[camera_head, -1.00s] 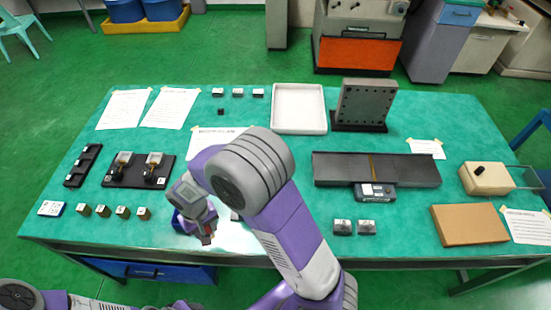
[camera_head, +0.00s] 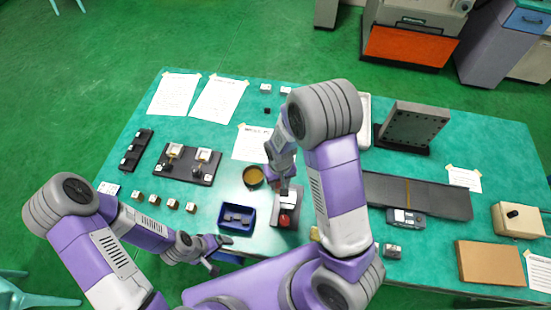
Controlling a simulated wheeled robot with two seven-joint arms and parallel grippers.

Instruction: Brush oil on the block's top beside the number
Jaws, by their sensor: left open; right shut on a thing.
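My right gripper (camera_head: 282,184) is over the table between an amber-filled round dish (camera_head: 253,177) and a grey plate (camera_head: 303,204). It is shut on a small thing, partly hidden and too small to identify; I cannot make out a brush. The plate carries a pale piece (camera_head: 288,201) and a red round part (camera_head: 285,221); whether the pale piece is the block, and any number on it, I cannot tell. My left gripper (camera_head: 221,254) is open and empty at the table's front edge, below a blue tray (camera_head: 223,218) holding dark parts.
Several small tan blocks (camera_head: 172,203) stand in a row at the left. A black fixture (camera_head: 184,175) is behind them. A dark rail (camera_head: 432,196), a grey angle plate (camera_head: 412,125) and a brown board (camera_head: 487,262) lie to the right. Paper sheets (camera_head: 218,98) lie at the back.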

